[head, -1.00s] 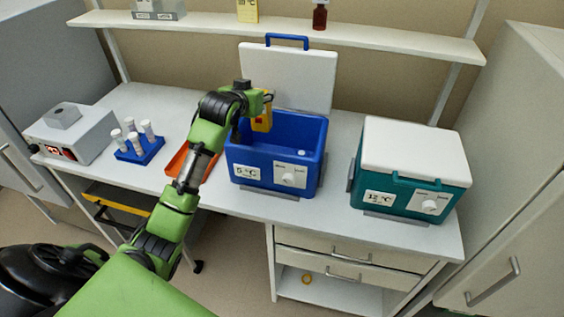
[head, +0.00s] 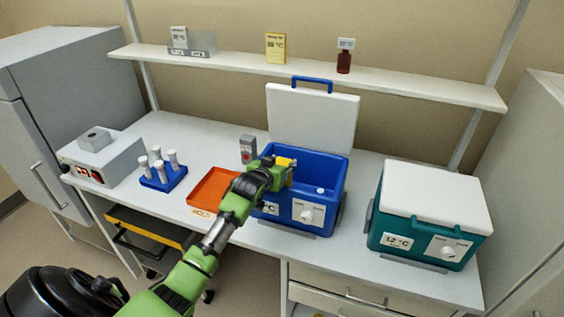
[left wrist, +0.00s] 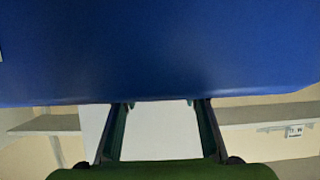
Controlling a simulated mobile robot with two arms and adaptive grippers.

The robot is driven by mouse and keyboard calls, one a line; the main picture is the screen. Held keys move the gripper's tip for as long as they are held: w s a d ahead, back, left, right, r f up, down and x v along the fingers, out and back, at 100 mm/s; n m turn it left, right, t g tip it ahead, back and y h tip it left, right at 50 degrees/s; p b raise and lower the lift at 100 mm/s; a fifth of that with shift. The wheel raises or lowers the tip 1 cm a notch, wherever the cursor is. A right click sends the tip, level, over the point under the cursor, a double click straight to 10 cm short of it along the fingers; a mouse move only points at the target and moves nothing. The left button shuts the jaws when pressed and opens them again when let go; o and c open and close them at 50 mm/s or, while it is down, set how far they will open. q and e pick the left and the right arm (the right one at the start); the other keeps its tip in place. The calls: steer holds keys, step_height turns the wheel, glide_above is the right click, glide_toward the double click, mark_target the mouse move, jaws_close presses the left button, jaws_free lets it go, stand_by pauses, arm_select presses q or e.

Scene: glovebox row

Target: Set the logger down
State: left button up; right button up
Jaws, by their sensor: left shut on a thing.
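My left gripper (head: 277,168) is shut on a yellow logger (head: 286,162), of which only a small part shows beside the fingers. Both are at the left part of the open blue cooler box (head: 320,187), at about rim height. The gripper hides much of the logger, and I cannot tell whether it touches the box. In the left wrist view the gripper fingers (left wrist: 161,108) frame a pale surface, a large blue surface fills the top, and the logger cannot be made out. My right gripper is not in view.
The box's white lid (head: 312,120) stands open behind. An orange tray (head: 207,187), a grey device (head: 248,148) and a blue tube rack (head: 163,178) are left of the box. A closed teal cooler (head: 425,225) is to the right. A shelf (head: 400,84) runs above.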

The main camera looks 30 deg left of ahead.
arm_select(q)
steer(key=shift+f, duration=0.6)
steer(key=o, duration=1.5)
steer(key=shift+o, duration=0.2)
steer(key=shift+r, duration=0.15)
steer(key=shift+r, duration=0.3)
steer(key=shift+s+r, duration=0.2)
steer(key=shift+r, duration=0.05)
steer(key=b+v, duration=0.2)
steer(key=v, duration=0.9)
steer(key=shift+s, duration=0.3)
